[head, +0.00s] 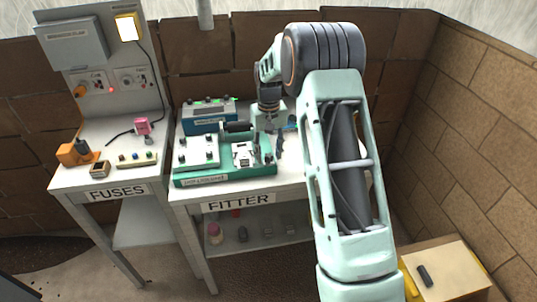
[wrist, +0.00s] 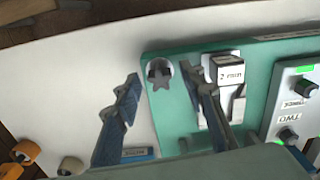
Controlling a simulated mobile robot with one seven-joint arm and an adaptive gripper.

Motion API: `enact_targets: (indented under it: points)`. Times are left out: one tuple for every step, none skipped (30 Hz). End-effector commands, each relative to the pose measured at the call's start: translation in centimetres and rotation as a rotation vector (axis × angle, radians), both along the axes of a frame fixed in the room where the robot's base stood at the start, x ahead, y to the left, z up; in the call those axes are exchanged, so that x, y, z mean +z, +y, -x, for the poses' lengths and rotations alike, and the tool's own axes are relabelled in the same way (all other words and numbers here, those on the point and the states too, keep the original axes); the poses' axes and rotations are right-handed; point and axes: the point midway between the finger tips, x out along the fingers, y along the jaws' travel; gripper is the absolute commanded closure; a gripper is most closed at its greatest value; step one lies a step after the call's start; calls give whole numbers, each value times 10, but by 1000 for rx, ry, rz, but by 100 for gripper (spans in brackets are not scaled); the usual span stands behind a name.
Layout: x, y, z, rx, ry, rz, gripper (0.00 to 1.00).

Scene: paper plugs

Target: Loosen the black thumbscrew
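The black thumbscrew (wrist: 160,74) is a dark star-shaped knob at the edge of a green baseplate (wrist: 172,120) in the wrist view. In the head view I cannot pick it out beside my arm. My gripper (wrist: 161,80) is open, with one blue-grey finger on each side of the thumbscrew in the picture. No contact with it shows, and the height of the fingertips above it is unclear. In the head view my gripper (head: 268,132) is over the right end of the green fixture (head: 225,180) on the FITTER bench.
A white block marked 2 mm (wrist: 229,66) stands close to the right finger. A panel with knobs (wrist: 297,90) is further right. Orange rolls (wrist: 25,150) lie at lower left. A blue box (head: 209,114) stands behind the fixture. The FUSES bench (head: 70,180) is left.

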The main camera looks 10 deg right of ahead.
Motion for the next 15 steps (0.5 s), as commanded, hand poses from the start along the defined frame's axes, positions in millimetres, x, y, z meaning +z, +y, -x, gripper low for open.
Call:
enact_targets:
  points:
    - [0, 0, 0, 0, 0, 0, 62]
    - [0, 0, 0, 0, 0, 0, 62]
    - [0, 0, 0, 0, 0, 0, 62]
    - [0, 0, 0, 0, 0, 0, 62]
    - [0, 0, 0, 0, 0, 0, 62]
    - [0, 0, 0, 0, 0, 0, 62]
    - [0, 0, 0, 0, 0, 0, 62]
    - [0, 0, 0, 0, 0, 0, 62]
    - [1, 0, 0, 0, 0, 0, 62]
    - [2, 0, 0, 0, 0, 0, 62]
    - [3, 0, 0, 0, 0, 0, 62]
    - [5, 0, 0, 0, 0, 0, 62]
    - [7, 0, 0, 0, 0, 0, 62]
    - [9, 0, 0, 0, 0, 0, 62]
    - [12, 0, 0, 0, -1, 0, 62]
